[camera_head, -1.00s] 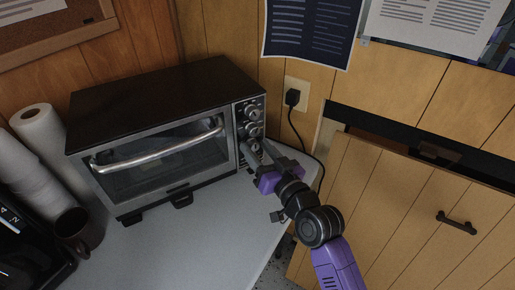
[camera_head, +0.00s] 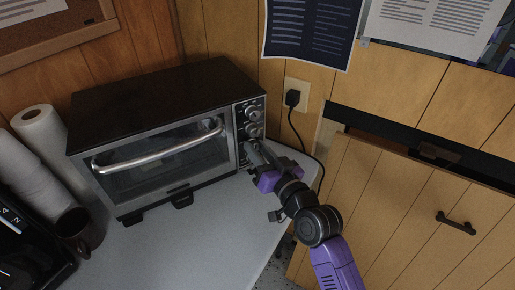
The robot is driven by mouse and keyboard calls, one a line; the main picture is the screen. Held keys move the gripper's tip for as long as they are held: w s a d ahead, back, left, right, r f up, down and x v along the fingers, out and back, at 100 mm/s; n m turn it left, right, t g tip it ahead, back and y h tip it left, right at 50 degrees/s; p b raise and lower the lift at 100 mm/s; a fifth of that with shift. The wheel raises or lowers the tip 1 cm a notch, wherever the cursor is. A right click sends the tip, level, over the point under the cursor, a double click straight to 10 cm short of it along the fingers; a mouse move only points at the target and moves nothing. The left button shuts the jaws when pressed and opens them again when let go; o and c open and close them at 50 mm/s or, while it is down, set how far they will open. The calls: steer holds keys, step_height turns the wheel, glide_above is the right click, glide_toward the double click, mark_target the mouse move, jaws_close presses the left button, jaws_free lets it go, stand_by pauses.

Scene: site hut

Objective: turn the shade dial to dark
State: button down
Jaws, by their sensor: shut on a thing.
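The toaster oven (camera_head: 160,100) stands on the grey counter, its door shut with a silver handle. Its control panel on the right has a column of round dials: an upper dial (camera_head: 252,113) and a middle dial (camera_head: 255,131) are in sight. My gripper (camera_head: 250,149) is at the lowest dial, shut on it, with its fingers pointing at the panel. The fingers hide most of this dial, so its pointer and markings cannot be read. I cannot tell from any label which dial sets the shade.
A black plug and cord (camera_head: 292,98) hang from the wall outlet right of the oven. Paper rolls (camera_head: 40,130), a dark mug (camera_head: 76,228) and a black machine (camera_head: 25,245) stand at left. The counter (camera_head: 190,240) before the oven is clear.

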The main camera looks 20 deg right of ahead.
steer(key=m+p, duration=0.2)
steer(key=m, duration=0.3)
steer(key=shift+d+m+p, duration=0.1)
steer(key=shift+m+p, duration=0.2)
steer(key=shift+p, duration=0.1)
steer(key=m+p, duration=0.2)
steer(key=m, duration=0.3)
steer(key=shift+f, duration=0.15)
steer(key=shift+m, duration=0.4)
steer(key=c, duration=1.1)
jaws_free()
steer(key=shift+c, duration=0.2)
